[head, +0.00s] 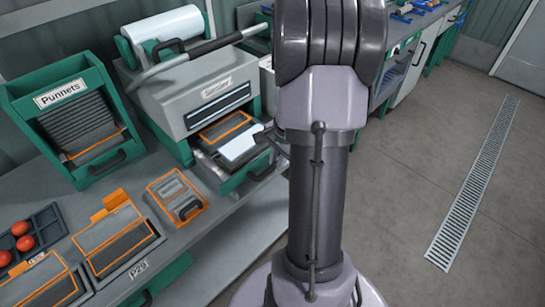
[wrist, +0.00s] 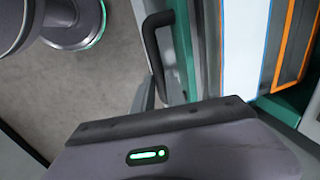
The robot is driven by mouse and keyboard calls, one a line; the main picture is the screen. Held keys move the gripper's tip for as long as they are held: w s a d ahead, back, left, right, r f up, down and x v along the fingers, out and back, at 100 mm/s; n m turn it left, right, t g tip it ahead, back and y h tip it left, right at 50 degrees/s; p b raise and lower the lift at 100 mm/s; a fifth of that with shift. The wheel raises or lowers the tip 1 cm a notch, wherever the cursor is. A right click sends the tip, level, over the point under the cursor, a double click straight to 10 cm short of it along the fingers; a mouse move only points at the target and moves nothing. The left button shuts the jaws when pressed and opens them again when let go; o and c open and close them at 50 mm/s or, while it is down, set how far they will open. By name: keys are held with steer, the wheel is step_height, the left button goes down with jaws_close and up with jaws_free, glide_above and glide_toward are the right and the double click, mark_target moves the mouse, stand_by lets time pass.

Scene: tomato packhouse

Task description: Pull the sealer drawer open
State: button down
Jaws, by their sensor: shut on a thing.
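The sealer (head: 190,90) is a grey and green machine with a white film roll on top. Its drawer (head: 236,180) stands out from the front, with an orange-edged insert and a pale panel showing on top. The dark drawer handle (head: 263,168) is on the green front. My gripper (head: 277,140) is at the drawer front, partly hidden behind my arm. In the wrist view the dark handle (wrist: 154,45) runs along the green front down to my gripper (wrist: 160,95), which is shut on it. The exact finger contact is mostly hidden.
A green Punnets dispenser (head: 75,125) stands left of the sealer on the grey bench (head: 235,225). Orange-edged trays (head: 118,240), an orange-edged device (head: 177,198) and a dark tray (head: 45,225) with red tomatoes lie in front. Open floor (head: 420,150) with a drain grate (head: 475,180) is at right.

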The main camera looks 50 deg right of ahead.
steer(key=shift+s+a+b, duration=0.15)
steer(key=shift+s+b, duration=0.05)
steer(key=shift+s, duration=1.15)
steer(key=shift+s+a+b, duration=0.15)
steer(key=shift+s+b, duration=0.05)
steer(key=shift+s, duration=1.1)
steer(key=c, duration=1.4)
jaws_free()
steer(key=shift+o, duration=0.2)
steer(key=shift+r, duration=0.1)
steer(key=s+r+p, duration=0.3)
steer(key=r+p, duration=0.4)
steer(key=r, duration=1)
steer(key=shift+s+a+p, duration=0.2)
steer(key=shift+p, duration=0.1)
